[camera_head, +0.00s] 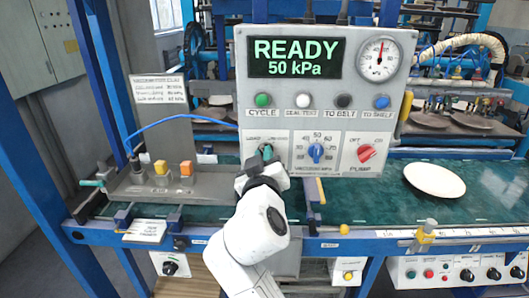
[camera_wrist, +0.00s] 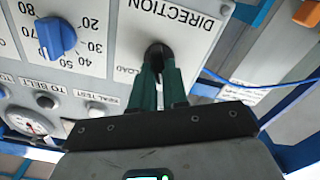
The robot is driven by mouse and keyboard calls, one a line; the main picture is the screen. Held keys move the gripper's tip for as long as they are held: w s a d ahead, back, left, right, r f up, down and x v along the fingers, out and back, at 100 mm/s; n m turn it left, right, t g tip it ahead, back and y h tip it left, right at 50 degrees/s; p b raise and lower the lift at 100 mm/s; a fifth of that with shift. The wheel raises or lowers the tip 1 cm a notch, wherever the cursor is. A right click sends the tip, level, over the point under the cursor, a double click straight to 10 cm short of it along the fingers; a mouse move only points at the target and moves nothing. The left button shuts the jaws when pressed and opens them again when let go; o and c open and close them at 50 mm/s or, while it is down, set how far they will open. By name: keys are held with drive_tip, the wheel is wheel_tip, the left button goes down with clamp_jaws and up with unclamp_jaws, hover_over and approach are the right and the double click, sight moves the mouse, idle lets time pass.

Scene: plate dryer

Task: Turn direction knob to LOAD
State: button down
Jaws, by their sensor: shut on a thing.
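The direction knob is a small dark knob on the grey control panel (camera_head: 409,75). In the wrist view the knob (camera_wrist: 157,50) shows between the green fingertips of my gripper (camera_wrist: 160,72), under the upside-down DIRECTION label (camera_wrist: 175,8). My gripper (camera_head: 266,155) reaches the panel's lower left in the head view and is shut on the knob. The fingers hide most of the knob, so I cannot tell which way it points.
The blue vacuum knob (camera_head: 316,152) and red pump knob (camera_head: 366,153) are to the right. Several buttons sit under the READY 50 kPa display (camera_head: 296,58). A white plate (camera_head: 434,180) lies on the green table at right. A block with yellow and orange parts (camera_head: 150,185) stands left.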

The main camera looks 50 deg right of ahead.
drive_tip(key=shift+w+n+p, duration=0.1)
drive_tip(key=shift+n+p, duration=0.7)
drive_tip(key=shift+n, duration=1)
drive_tip(key=c, duration=1.1)
unclamp_jaws()
drive_tip(key=shift+c, duration=0.2)
drive_tip(key=shift+a+f, duration=0.1)
drive_tip(key=b+v, duration=0.2)
drive_tip(key=v, duration=0.8)
drive_tip(key=shift+s+a, duration=0.25)
drive_tip(key=shift+s, duration=0.05)
